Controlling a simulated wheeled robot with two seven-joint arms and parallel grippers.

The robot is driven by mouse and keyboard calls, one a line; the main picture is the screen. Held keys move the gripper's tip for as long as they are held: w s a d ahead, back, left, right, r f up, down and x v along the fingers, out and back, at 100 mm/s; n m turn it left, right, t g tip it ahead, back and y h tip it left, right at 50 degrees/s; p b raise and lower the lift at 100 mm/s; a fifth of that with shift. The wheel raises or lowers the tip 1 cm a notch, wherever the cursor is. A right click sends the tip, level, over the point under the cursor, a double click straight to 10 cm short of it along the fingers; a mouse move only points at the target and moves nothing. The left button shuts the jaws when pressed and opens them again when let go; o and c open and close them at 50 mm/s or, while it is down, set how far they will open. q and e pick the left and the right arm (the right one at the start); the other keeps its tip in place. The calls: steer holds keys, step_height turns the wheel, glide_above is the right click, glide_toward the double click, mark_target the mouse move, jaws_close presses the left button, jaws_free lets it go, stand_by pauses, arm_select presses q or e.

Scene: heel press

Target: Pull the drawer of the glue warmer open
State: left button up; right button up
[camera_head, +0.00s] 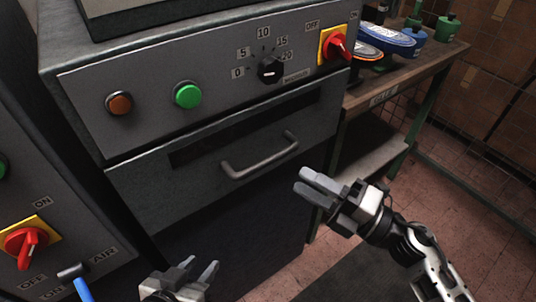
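The glue warmer (75,95) is a grey metal cabinet filling the left and middle of the head view. Its drawer (150,195) is a grey front below the control panel, with a dark slot along its upper part. The drawer looks shut. A curved grey bar handle (260,166) sticks out from the front and is free of both grippers. My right gripper (299,180) is just right of and below the handle, apart from it, with its fingers spread and empty. My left gripper (202,264) is low at the bottom edge, below the drawer, open and empty.
Another grey unit with a red switch (26,243) and a blue-handled lever (82,287) stands at left. A workbench (420,62) stands at right.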

mark_target(268, 157)
steer(key=p+x, duration=0.1)
steer(key=x, duration=0.8)
jaws_close()
